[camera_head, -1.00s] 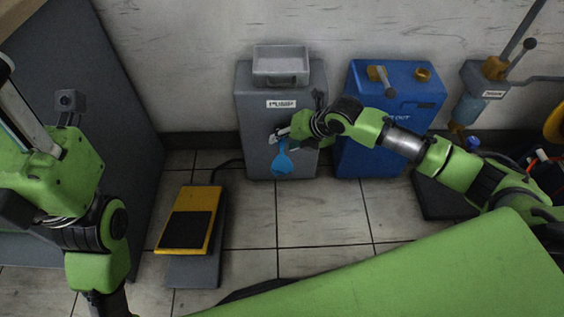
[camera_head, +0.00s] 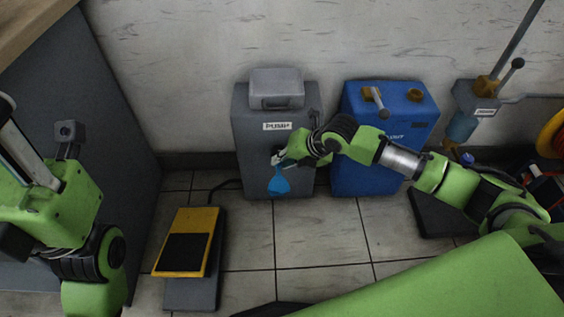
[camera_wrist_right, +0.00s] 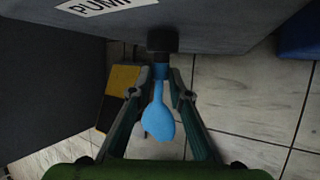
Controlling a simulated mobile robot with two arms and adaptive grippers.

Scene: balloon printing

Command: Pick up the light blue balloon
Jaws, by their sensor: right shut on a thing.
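The light blue balloon (camera_head: 278,184) hangs limp at the front of the grey pump box (camera_head: 253,168), below the sign reading PUMP. In the right wrist view, the balloon (camera_wrist_right: 158,120) has its neck up at a black nozzle (camera_wrist_right: 162,40) on the box. My right gripper (camera_wrist_right: 161,78) has one finger on each side of the neck, just below the nozzle, and is shut on it. In the head view, the gripper (camera_head: 281,157) partly hides the neck and nozzle. My left arm shows at the left, but its gripper is outside the picture.
A blue box (camera_head: 360,171) stands right of the pump, behind my right arm. A yellow and black foot pedal (camera_head: 186,242) lies on the tiled floor at left. A dark grey cabinet (camera_head: 125,130) is at the left. Floor between is clear.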

